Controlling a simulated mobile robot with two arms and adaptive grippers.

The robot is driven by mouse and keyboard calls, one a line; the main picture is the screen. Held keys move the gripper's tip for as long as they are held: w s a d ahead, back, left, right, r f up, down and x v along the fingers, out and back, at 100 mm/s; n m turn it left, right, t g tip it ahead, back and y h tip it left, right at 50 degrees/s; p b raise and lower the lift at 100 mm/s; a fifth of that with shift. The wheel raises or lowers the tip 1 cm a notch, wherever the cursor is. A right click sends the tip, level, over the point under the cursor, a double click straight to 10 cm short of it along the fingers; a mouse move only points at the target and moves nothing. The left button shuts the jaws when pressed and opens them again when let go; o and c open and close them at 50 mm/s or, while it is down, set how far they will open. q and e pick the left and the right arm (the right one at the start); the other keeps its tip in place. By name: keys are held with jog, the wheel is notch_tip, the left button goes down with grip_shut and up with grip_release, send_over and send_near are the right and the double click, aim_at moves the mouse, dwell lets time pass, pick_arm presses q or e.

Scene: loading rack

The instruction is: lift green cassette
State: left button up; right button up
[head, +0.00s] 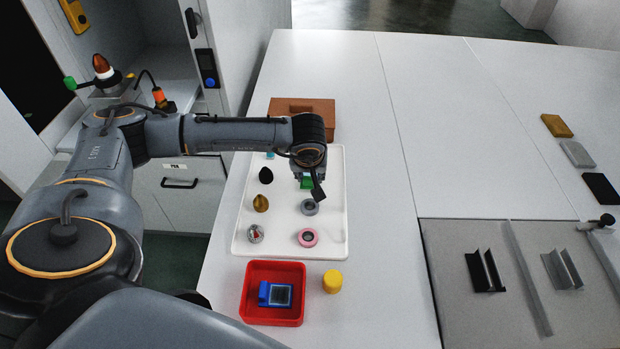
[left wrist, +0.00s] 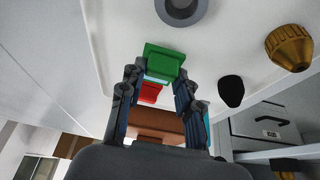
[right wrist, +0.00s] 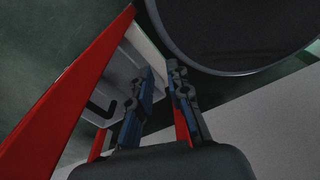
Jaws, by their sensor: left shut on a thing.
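The green cassette (head: 307,183) shows under my left gripper (head: 312,180) at the right side of the white tray in the head view. In the left wrist view the green cassette (left wrist: 165,62) sits between the two fingertips of my left gripper (left wrist: 158,78), which is shut on it. I cannot tell if it is clear of the tray. A red piece (left wrist: 150,93) lies just beyond it. My right gripper (right wrist: 161,75) shows only in its own wrist view, its fingertips a little apart with nothing between them.
A red bin (head: 272,317) and yellow cylinder (head: 332,281) stand in front.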

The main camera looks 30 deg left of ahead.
pick_arm(q)
jog(key=s+d+r+b, duration=0.4)
jog(key=s+r, duration=0.9)
jog(key=r, duration=0.2)
jog(key=shift+s, duration=0.25)
